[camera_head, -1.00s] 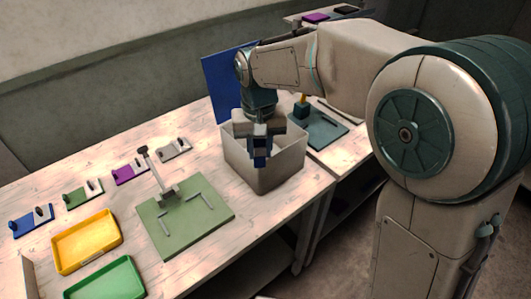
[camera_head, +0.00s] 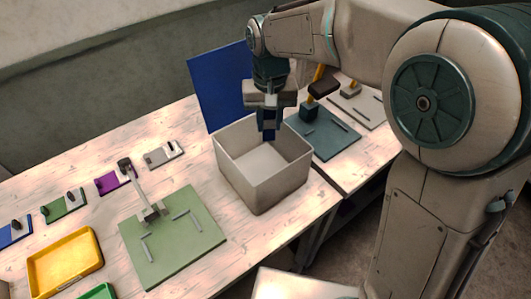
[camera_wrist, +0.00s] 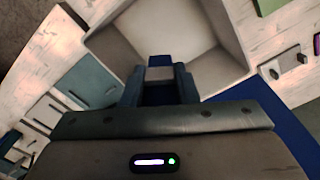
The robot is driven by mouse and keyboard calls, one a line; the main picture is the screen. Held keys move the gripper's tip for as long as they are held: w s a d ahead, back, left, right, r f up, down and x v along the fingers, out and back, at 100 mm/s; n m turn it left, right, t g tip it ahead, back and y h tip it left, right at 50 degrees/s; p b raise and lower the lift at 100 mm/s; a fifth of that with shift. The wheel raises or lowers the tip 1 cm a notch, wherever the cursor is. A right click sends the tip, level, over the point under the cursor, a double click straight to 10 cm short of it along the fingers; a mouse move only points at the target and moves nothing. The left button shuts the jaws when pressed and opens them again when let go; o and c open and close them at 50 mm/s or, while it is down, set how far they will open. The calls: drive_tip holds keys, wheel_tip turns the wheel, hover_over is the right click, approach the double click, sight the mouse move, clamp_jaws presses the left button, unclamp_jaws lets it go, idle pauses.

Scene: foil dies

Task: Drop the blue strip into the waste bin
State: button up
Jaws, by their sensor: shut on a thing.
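The waste bin (camera_head: 262,182) is an open light grey box on the wooden bench; its inside looks empty where it shows. My gripper (camera_head: 268,132) points down over the bin's opening, near its back right side. It is shut on the blue strip (camera_wrist: 160,61), whose blue end shows between the two fingers in the wrist view. In the head view the dark fingers hide most of the strip. The wrist view also shows the bin (camera_wrist: 208,65) beyond the fingers. I cannot tell how far the strip is below the rim.
A blue panel (camera_head: 215,88) stands behind the bin. A green plate (camera_head: 180,245) with a lever tool lies to the left, near a yellow tray (camera_head: 65,262). A teal plate (camera_head: 330,142) with a press lies to the right.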

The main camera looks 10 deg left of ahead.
drive_tip(key=shift+s+f+b, duration=0.2)
drive_tip(key=shift+f+b, duration=0.2)
drive_tip(key=shift+f, duration=0.1)
drive_tip(key=f+b, duration=0.3)
drive_tip(key=f, duration=0.2)
drive_tip(key=shift+s+a+b, duration=0.1)
drive_tip(key=shift+a+b, duration=0.1)
drive_tip(key=shift+b, duration=0.2)
drive_tip(key=shift+r, duration=0.1)
drive_tip(key=o, duration=1)
wheel_tip(320, 180, up, 14)
hover_over(267, 139)
drive_tip(key=shift+s, duration=0.15)
